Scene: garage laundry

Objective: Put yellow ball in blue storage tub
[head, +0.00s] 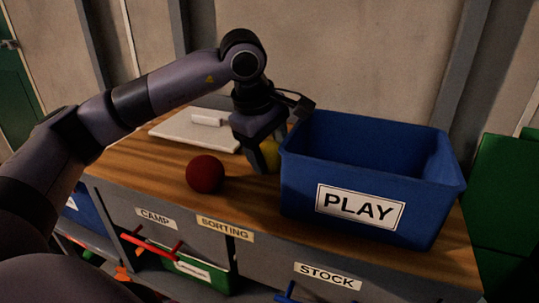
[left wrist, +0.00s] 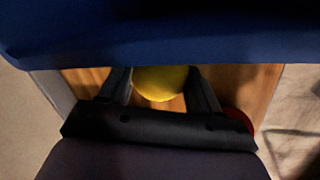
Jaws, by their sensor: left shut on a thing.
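The yellow ball (head: 270,153) is between the fingers of my left gripper (head: 265,158), just left of the tub; fingers and tub wall partly hide it in the head view. In the left wrist view the ball (left wrist: 160,82) sits between the two dark fingers (left wrist: 160,92), which are shut on it. Whether it touches the table top is not clear. The blue storage tub (head: 310,165), labelled PLAY, stands upright on the right of the table and its visible inside looks empty. Its blue side (left wrist: 160,35) fills the top of the left wrist view. My right gripper is out of view.
A red ball (head: 205,174) lies on the wooden table top (head: 150,165) left of my gripper, and its edge shows in the left wrist view (left wrist: 240,120). A white lidded board (head: 185,132) lies behind. Bins labelled CAMP and STOCK sit below; a green container (head: 505,190) stands at right.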

